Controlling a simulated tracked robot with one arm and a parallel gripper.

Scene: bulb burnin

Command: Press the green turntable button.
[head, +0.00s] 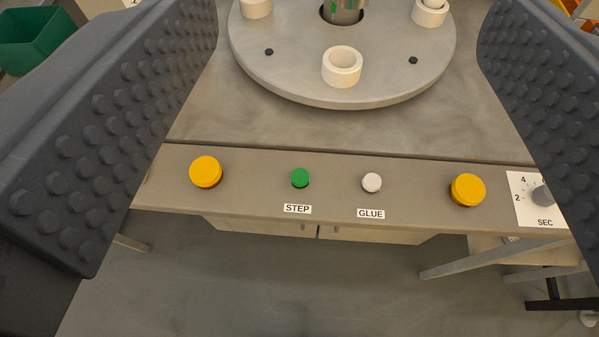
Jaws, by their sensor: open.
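The green button (300,178) sits on the grey front panel, above a label reading STEP. The round grey turntable (300,72) is behind it at the top of the view, with cream ring-shaped holders (342,67) on it. My gripper (325,170) is open, with one dark studded finger at the left edge and one at the right. The green button shows between the fingers, and neither finger covers it. Nothing is held between the fingers.
A white button (371,182) labelled GLUE is just right of the green one. Large yellow buttons stand at left (206,171) and right (468,189). A dial (543,196) marked SEC is at far right. A green bin (35,40) is at upper left.

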